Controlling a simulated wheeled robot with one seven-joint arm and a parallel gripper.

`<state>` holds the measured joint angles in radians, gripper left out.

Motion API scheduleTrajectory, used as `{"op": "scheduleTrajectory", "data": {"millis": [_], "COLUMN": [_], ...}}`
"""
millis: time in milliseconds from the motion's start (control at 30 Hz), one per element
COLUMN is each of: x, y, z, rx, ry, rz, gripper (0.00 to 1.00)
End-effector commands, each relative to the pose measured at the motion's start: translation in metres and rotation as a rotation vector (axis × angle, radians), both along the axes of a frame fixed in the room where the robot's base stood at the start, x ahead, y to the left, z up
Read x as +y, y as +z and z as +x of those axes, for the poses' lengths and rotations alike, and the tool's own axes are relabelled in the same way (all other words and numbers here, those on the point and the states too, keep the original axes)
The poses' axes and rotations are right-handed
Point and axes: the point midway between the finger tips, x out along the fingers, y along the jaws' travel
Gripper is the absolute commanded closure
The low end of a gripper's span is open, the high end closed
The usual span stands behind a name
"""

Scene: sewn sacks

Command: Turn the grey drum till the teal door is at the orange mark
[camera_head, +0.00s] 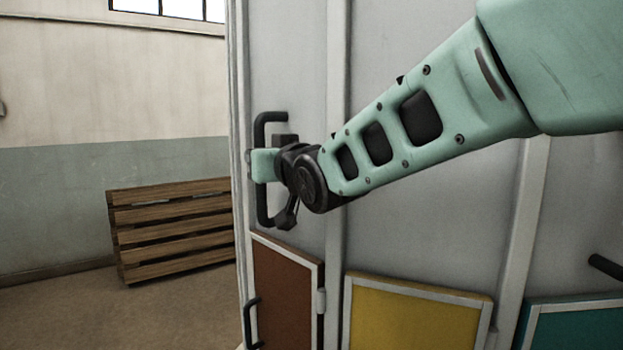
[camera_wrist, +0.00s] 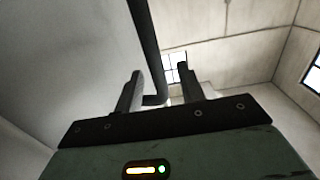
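The grey drum (camera_head: 420,225) fills the middle and right of the head view. The teal door (camera_head: 575,325) is low at the right, partly cut off by the frame. A yellow door (camera_head: 415,315) and a brown door (camera_head: 285,295) are to its left. A black upright handle (camera_head: 264,205) is on the drum's left side. My gripper (camera_head: 267,164) is at this handle's middle and covers part of it. In the wrist view, my gripper's fingers (camera_wrist: 158,88) are apart, with the dark handle bar (camera_wrist: 146,45) between them and a gap beside it. The orange mark is not in view.
A slatted wooden pallet (camera_head: 170,230) leans at the wall, left of the drum. Bare floor (camera_head: 70,310) lies in front of it. Another black handle (camera_head: 606,266) sticks out above the teal door. My arm crosses in front of the drum.

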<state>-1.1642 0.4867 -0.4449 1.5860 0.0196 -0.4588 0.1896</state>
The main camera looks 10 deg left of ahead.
Motion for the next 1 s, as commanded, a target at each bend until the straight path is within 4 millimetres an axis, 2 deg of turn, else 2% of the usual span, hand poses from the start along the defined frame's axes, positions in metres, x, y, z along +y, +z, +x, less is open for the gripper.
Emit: {"op": "scheduleTrajectory", "data": {"millis": [200,433,633,1000], "x": [-0.031,-0.055,-0.065,-0.066], "y": [-0.003,-0.001,-0.001,-0.001], "z": [-0.035,-0.061,-0.07,-0.071], "rx": [0.001,0.001,0.0,0.003], "ry": [0.003,0.003,0.002,0.001], "rz": [0.004,0.002,0.0,-0.003], "gripper": [0.61,0.61,0.61,0.61]}}
